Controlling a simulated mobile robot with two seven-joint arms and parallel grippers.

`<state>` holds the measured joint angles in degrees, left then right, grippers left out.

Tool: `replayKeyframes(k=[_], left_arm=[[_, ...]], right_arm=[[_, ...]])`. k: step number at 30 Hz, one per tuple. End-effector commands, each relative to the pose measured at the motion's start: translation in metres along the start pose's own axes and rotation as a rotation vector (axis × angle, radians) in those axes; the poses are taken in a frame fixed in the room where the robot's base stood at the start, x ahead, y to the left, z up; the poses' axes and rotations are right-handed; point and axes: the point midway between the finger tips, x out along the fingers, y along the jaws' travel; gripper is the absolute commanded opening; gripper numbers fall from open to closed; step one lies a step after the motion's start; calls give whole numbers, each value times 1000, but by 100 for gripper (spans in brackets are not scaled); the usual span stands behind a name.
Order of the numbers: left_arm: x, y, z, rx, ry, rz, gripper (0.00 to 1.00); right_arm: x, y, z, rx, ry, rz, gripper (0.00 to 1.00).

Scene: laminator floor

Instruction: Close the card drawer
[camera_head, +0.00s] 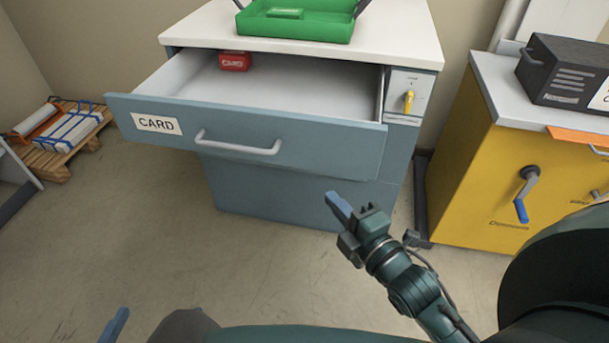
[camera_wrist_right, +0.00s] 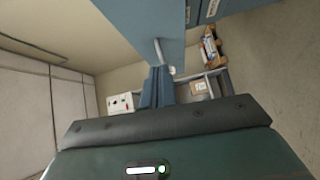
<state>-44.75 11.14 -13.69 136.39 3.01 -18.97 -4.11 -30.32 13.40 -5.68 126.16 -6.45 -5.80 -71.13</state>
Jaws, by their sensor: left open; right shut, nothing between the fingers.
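The card drawer (camera_head: 250,135) is a blue-grey drawer labelled CARD, pulled well out of the cabinet in the head view. Its silver bar handle (camera_head: 238,146) runs across the front and also shows in the right wrist view (camera_wrist_right: 159,50). A red box (camera_head: 235,61) lies inside toward the back. My right gripper (camera_head: 338,207) is shut and empty, below and right of the handle, apart from the drawer front. Its blue fingers (camera_wrist_right: 157,87) point toward the handle in the wrist view. My left gripper (camera_head: 115,325) is open at the bottom left edge, mostly out of frame.
A green tray (camera_head: 295,22) sits on the cabinet's white top (camera_head: 385,45). A yellow cabinet (camera_head: 475,180) with a crank stands at right. A loaded pallet (camera_head: 60,150) is at left. The floor before the drawer is clear.

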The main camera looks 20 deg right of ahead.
Motion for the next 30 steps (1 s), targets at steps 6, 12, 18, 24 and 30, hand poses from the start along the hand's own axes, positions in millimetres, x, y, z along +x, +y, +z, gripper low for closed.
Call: replayKeyframes(k=[6, 12, 18, 24, 30], left_arm=[[0, 1, 3, 3, 12, 2, 100], [2, 1, 6, 10, 8, 5, 100], [6, 2, 11, 22, 2, 10, 100], [10, 4, 17, 38, -4, 16, 100], [12, 5, 22, 48, -13, 19, 100]], right_arm=[[7, 0, 2, -72, 1, 28, 0], [36, 2, 2, -70, 2, 31, 0], [77, 2, 2, -68, 2, 29, 0], [110, 2, 10, -72, 1, 26, 0], [126, 4, 25, -69, 2, 24, 0]])
